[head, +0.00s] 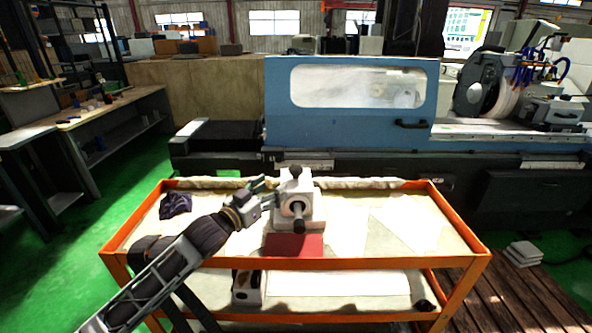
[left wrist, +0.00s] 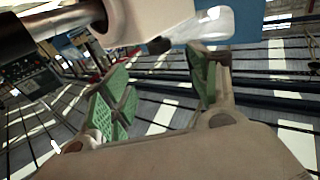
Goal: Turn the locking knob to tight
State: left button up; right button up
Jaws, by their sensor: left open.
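A pale grey device (head: 293,200) with a red base (head: 294,245) stands on the cart, with a black knob (head: 295,172) on top and a dark-ended shaft (head: 299,222) at its front. I cannot tell which part is the locking knob. My left gripper (head: 266,193) is at the device's left side, its green-padded fingers spread. In the left wrist view the open fingers (left wrist: 160,75) have nothing visible between them. The device body (left wrist: 140,18) and its metal shaft (left wrist: 65,20) are above them, near a pale, glossy part (left wrist: 205,27). My right gripper is not in view.
The orange-framed cart (head: 370,262) has clear room right of the device. A dark cloth (head: 175,204) lies at its left. A blue-fronted grinder (head: 350,125) stands behind. A workbench (head: 95,112) is at the left, and a wooden pallet (head: 520,300) at the right.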

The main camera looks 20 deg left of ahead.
aim_at(292, 172)
pick_arm(q)
jog(key=shift+p+x, duration=1.1)
jog(key=shift+x, duration=5.55)
jog(key=shift+d, duration=0.15)
jog(key=shift+c, duration=0.4)
jog(key=c, duration=1)
